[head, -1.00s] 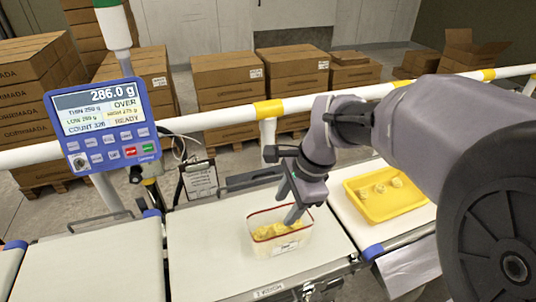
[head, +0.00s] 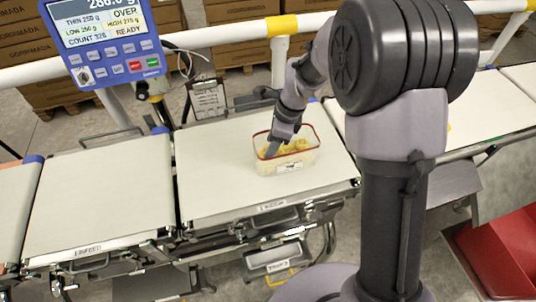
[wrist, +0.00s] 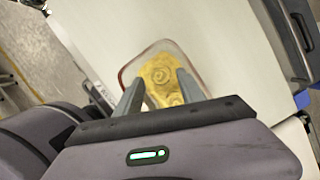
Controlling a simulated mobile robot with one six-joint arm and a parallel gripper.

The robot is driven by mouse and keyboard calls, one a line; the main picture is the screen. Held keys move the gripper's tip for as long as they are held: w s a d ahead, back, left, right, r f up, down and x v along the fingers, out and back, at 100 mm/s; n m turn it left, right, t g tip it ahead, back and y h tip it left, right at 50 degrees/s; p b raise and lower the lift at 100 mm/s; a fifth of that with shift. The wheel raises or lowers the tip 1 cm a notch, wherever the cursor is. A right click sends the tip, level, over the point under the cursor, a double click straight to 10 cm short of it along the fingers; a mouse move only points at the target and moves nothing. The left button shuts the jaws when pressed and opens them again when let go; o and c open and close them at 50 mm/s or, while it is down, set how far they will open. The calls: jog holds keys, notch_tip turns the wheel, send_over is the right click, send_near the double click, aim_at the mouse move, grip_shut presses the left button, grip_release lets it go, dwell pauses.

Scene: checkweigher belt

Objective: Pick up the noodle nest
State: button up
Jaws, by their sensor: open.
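Yellow noodle nests (wrist: 160,75) lie in a clear tub with a red rim (head: 287,165) on the middle weighing belt. In the wrist view the coiled nests show between my two fingers. My gripper (wrist: 158,92) is open, with its fingers pointing down at the tub and nothing held between them. In the head view my gripper (head: 270,152) is at the left part of the tub, with its fingertips at or inside the rim. I cannot tell whether the fingers touch a nest.
The blue display (head: 103,40) reads OVER and stands behind the belts at left. A white and yellow rail (head: 225,32) runs behind the belts. The infeed belt (head: 85,200) is empty. A red bin (head: 500,250) stands on the floor at right. Cartons (head: 240,45) are stacked behind the rail.

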jog(key=x, duration=0.2)
jog(key=shift+f, duration=0.3)
jog(key=shift+r, duration=0.1)
jog(key=c, duration=1)
